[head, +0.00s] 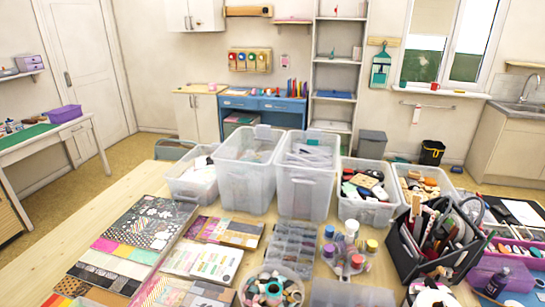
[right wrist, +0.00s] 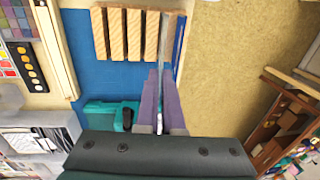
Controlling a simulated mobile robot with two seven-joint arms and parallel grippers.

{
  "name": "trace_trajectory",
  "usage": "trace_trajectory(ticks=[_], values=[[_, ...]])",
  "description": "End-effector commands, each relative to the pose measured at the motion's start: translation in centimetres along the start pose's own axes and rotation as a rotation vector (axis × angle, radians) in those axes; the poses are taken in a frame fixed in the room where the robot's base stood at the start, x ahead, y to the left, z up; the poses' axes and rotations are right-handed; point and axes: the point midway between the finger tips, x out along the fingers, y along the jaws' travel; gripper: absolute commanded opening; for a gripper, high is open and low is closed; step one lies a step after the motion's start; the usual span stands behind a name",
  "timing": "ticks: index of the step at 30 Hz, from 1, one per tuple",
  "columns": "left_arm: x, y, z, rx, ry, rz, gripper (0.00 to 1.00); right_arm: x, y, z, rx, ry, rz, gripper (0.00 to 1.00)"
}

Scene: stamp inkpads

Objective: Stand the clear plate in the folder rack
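In the right wrist view, my right gripper (right wrist: 163,75) has its two purple-grey fingers close together. A thin, pale, see-through strip, which looks like the clear plate (right wrist: 168,40) seen edge-on, runs out from between the fingertips. The gripper appears shut on it. Pale wooden slats with dark gaps, which look like the folder rack (right wrist: 130,35), lie just left of the plate. The plate overlaps the rack's right end in this view; I cannot tell whether it is inside a slot. Neither gripper shows in the head view, and I cannot make out plate or rack there.
In the right wrist view, a blue surface (right wrist: 85,75) lies under the rack, with a teal object (right wrist: 105,115) nearby. Open floor (right wrist: 225,50) lies to the right. In the head view, a crowded wooden table (head: 110,205) holds clear bins (head: 245,180) and a dark tool caddy (head: 405,255).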

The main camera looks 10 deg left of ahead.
Motion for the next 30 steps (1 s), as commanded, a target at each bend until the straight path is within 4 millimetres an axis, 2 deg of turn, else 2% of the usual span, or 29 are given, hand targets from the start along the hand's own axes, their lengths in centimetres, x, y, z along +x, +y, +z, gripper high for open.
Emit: trace_trajectory(ticks=[14, 30], values=[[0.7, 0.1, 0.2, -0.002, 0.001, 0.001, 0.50, 0.8, 0.0, 0.0, 0.000, 0.000, -0.001, 0.00], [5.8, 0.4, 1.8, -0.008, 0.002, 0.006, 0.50, 6.3, 0.0, 0.0, 0.000, 0.000, -0.004, 0.00]])
